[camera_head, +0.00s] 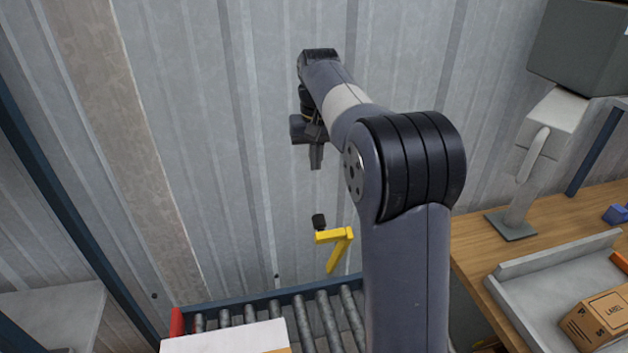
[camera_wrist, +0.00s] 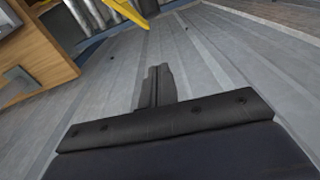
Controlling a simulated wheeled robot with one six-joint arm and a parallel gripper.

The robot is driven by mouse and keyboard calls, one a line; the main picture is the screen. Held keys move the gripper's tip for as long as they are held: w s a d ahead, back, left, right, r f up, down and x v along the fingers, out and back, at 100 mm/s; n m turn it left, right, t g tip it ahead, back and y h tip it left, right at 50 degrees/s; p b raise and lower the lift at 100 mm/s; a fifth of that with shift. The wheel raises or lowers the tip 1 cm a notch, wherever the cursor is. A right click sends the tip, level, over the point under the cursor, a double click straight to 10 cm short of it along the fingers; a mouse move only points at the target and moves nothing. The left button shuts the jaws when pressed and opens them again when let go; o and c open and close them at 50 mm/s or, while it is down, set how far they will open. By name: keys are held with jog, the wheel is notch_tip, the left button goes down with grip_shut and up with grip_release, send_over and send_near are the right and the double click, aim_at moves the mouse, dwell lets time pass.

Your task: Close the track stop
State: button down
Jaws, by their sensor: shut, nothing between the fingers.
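The track stop seems to be the yellow bent lever (camera_head: 335,246) with a black knob (camera_head: 319,221), standing at the far edge of the roller track (camera_head: 320,313). My gripper (camera_head: 316,160) is above the lever, apart from it, in front of the corrugated wall. Its fingers are together and empty, pointing down in the head view. In the wrist view the shut fingers (camera_wrist: 156,85) point toward the wall, and part of the yellow lever (camera_wrist: 128,12) shows at the top edge. My arm hides the right part of the track.
A white-topped box (camera_head: 225,339) sits on the rollers at the front left. A wooden bench (camera_head: 480,262) at the right holds a grey tray (camera_head: 515,285) with a labelled carton (camera_head: 597,320). A blue post (camera_head: 75,220) slants at the left. The corrugated wall (camera_head: 200,130) stands behind.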

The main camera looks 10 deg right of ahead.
notch_tip(320, 180, down, 11)
jog(key=s+p, duration=0.2)
jog(key=shift+s+a+p, duration=0.2)
jog(key=shift+s+p, duration=0.15)
jog(key=shift+p, duration=0.05)
dwell(0.6)
